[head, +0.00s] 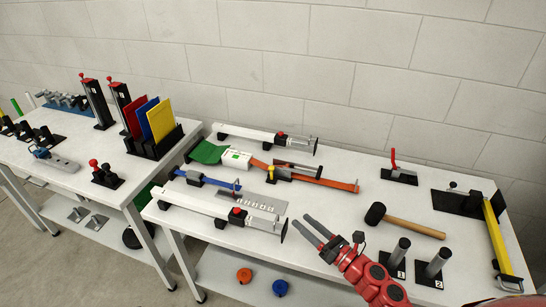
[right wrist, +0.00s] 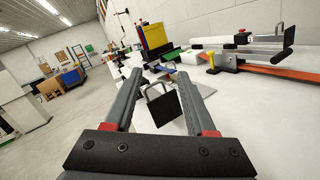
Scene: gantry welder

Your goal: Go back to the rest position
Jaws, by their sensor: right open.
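My right gripper (head: 320,229) reaches in from the lower right in the head view, over the front of the right white table (head: 290,217). Its grey fingers are apart with nothing between them. It is right of the front white rail clamp (head: 215,207) and left of the mallet (head: 408,222). In the right wrist view the two fingers of the right gripper (right wrist: 130,93) are spread. A metal loop on a dark plate (right wrist: 160,105) shows beyond them, apart from the fingers. My left gripper is not in view.
A second white table (head: 85,165) at left holds red, blue and yellow panels (head: 150,118) in a black rack. Numbered cylinders (head: 398,255) stand right of my gripper. A yellow bar (head: 496,235) lies at the right edge. Orange and blue discs (head: 244,275) sit on the lower shelf.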

